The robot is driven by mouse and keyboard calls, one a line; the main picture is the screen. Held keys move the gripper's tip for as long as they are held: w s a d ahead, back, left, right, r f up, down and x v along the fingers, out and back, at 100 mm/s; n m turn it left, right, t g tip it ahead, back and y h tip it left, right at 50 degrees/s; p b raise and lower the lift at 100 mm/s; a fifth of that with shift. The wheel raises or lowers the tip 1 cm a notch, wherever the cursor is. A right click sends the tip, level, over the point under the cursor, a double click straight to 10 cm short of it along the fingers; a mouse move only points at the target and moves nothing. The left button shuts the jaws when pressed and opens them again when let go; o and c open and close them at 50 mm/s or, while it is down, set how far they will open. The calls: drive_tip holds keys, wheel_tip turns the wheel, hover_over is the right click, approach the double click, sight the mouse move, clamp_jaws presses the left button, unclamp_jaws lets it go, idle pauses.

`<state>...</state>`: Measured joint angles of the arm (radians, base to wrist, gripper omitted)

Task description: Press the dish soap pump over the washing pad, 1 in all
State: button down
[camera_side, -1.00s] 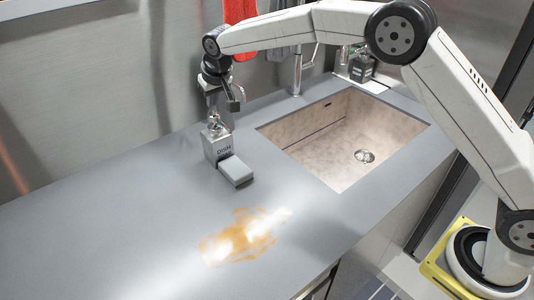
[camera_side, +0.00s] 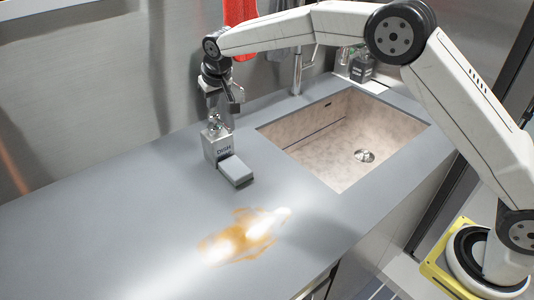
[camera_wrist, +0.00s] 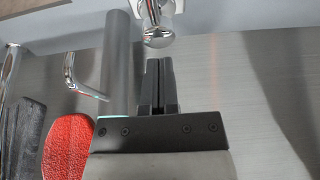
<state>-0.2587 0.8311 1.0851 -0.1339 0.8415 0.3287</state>
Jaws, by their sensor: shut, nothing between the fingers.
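The dish soap bottle (camera_side: 210,150), a pale block with a "DISH" label and a metallic pump on top, stands upright on the grey counter. The washing pad (camera_side: 236,171), a grey block, lies at its front right, close against it. My gripper (camera_side: 217,120) points down right above the bottle, at the pump; I cannot tell in the side view whether they touch. In the wrist view, my gripper's black fingers (camera_wrist: 158,72) are shut and empty, and the shiny pump head (camera_wrist: 158,37) shows just beyond their tips. The lower bottle is out of that view.
An orange-brown stain (camera_side: 240,238) with glare lies on the counter in front. The sink (camera_side: 345,140) is to the right, with a faucet (camera_side: 297,70) behind it. A dark bottle (camera_side: 361,66) stands behind the sink. A red item (camera_wrist: 68,150) hangs at the back wall. The left counter is clear.

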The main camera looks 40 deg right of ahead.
drive_tip(key=shift+f, duration=1.5)
drive_tip(key=shift+r, duration=1.7)
drive_tip(key=shift+r, duration=3)
drive_tip(key=s+d+f, duration=0.4)
drive_tip(key=s+d, duration=0.1)
drive_tip(key=s, duration=0.6)
drive_tip(key=s+d+f+g, duration=0.1)
drive_tip(key=s+d+f, duration=0.3)
drive_tip(key=s, duration=0.8)
drive_tip(key=s+d+f+g, duration=0.1)
drive_tip(key=s+d+f, duration=0.4)
drive_tip(key=s, duration=0.7)
drive_tip(key=shift+s+d, duration=0.2)
drive_tip(key=shift+d, duration=0.3)
